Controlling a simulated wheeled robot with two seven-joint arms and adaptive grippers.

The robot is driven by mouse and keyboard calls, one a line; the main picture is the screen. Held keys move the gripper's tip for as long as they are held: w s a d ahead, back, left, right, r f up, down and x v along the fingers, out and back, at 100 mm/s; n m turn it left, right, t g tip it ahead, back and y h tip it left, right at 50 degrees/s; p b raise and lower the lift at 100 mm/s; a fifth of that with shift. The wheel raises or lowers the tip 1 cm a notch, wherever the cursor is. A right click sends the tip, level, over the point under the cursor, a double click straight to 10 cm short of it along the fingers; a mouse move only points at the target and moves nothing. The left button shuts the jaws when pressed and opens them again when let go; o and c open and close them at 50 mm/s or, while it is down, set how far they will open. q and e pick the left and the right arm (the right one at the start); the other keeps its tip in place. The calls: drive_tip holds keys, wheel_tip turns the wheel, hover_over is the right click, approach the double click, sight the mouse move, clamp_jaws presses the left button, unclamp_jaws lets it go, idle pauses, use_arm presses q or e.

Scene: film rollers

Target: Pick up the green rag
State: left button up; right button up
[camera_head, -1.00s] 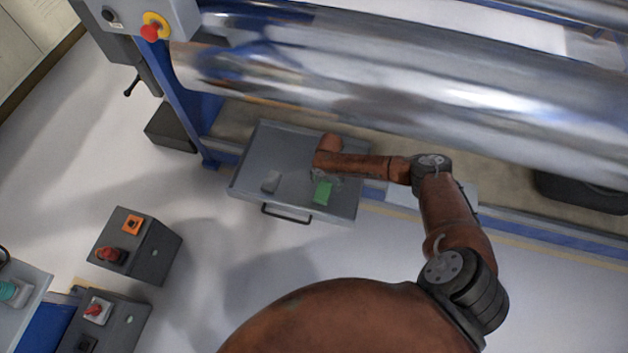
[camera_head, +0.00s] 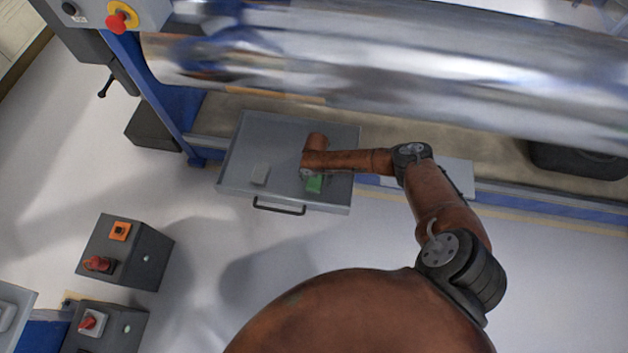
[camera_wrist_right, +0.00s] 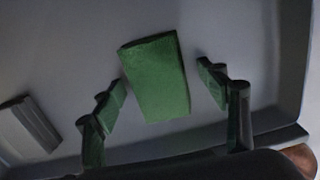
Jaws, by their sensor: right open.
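The green rag (camera_head: 314,184) lies in the grey drawer tray (camera_head: 232,178), partly hidden under my right arm's end in the head view. In the right wrist view the rag (camera_wrist_right: 157,77) is a folded green block on the tray floor. My right gripper (camera_wrist_right: 162,92) is open there, with one finger on each side of the rag and a gap to both. In the head view the right gripper (camera_head: 308,174) sits over the rag, mostly hidden by its wrist. My left gripper is not in view.
A small grey block (camera_head: 260,174) lies left of the rag in the tray, and it also shows in the wrist view (camera_wrist_right: 28,127). The tray has a dark front handle (camera_head: 279,207). Large shiny rollers (camera_head: 400,70) overhang behind. Control boxes (camera_head: 128,250) stand at lower left.

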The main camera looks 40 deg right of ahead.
drive_tip(key=shift+c, duration=0.5)
drive_tip(key=c, duration=1)
